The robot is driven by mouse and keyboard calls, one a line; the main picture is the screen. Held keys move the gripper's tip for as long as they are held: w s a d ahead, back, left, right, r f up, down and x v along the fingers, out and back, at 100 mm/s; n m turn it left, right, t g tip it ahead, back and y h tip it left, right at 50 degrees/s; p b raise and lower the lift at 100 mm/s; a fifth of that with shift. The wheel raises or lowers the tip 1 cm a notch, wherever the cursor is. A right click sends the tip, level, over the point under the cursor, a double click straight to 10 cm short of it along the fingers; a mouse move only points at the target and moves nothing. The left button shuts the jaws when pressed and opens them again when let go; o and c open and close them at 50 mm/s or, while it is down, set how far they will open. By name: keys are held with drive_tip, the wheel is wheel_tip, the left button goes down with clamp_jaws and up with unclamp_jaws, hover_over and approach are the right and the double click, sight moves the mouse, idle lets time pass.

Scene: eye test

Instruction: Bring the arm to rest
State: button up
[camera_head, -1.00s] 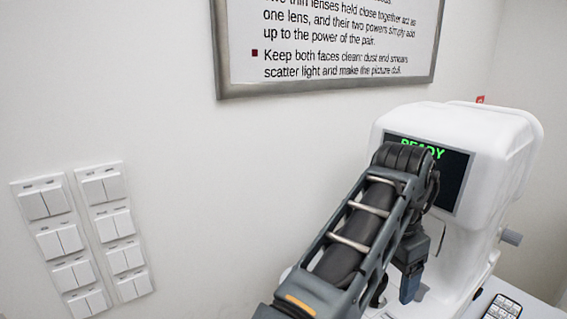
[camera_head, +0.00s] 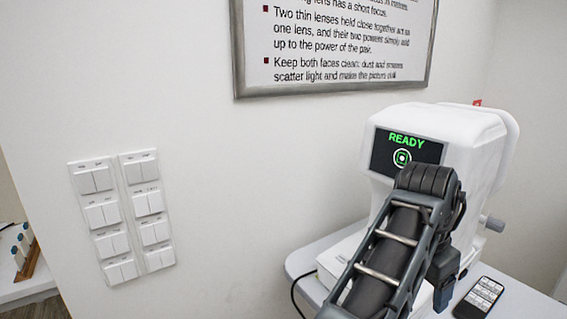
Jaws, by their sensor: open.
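My arm rises from the bottom edge of the head view, and its dark grey upper joint stands in front of the white eye-test machine (camera_head: 455,125). My gripper (camera_head: 441,298) hangs down from it, beside the machine's base and above the table. The gripper is open, with nothing seen in it. One finger shows clearly; the other is mostly hidden. The machine's dark screen (camera_head: 381,150) shows green "READY" over a ring symbol, and my arm covers its lower right corner.
A phone-like handset (camera_head: 479,298) lies on the white table (camera_head: 305,262), right of my gripper. Switch panels (camera_head: 121,217) and a framed text board (camera_head: 335,50) are on the wall. At the far left, a wooden rack (camera_head: 27,262) with blue-topped items stands on a white surface.

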drive_tip(key=s+d+n+t+h, duration=0.3)
drive_tip(key=d+n+t+h, duration=0.1)
drive_tip(key=d, duration=0.6)
drive_tip(key=s+d+n+t+h, duration=0.2)
drive_tip(key=d+n+t+h, duration=0.25)
drive_tip(key=d, duration=0.55)
drive_tip(key=s+a+f+n+t+y, duration=0.2)
drive_tip(key=s+a+f+n+y, duration=0.15)
drive_tip(key=s, duration=0.35)
drive_tip(key=s+a+f+n+t+y, duration=0.1)
drive_tip(key=s+a+f+n+y, duration=0.15)
drive_tip(key=s+a, duration=0.35)
drive_tip(key=s+a+f+n+t+y, duration=0.2)
drive_tip(key=s+a+f+y, duration=0.1)
drive_tip(key=s, duration=0.5)
drive_tip(key=s+a+r+m+y, duration=0.1)
drive_tip(key=s+a+r, duration=0.2)
drive_tip(key=s+a, duration=0.2)
drive_tip(key=s+a+r+m+y, duration=0.1)
drive_tip(key=s+a, duration=0.4)
drive_tip(key=s, duration=0.6)
wheel_tip(320, 180, up, 2)
drive_tip(key=shift+s+a+m, duration=0.35)
drive_tip(key=shift+m, duration=0.2)
drive_tip(key=shift+c, duration=0.3)
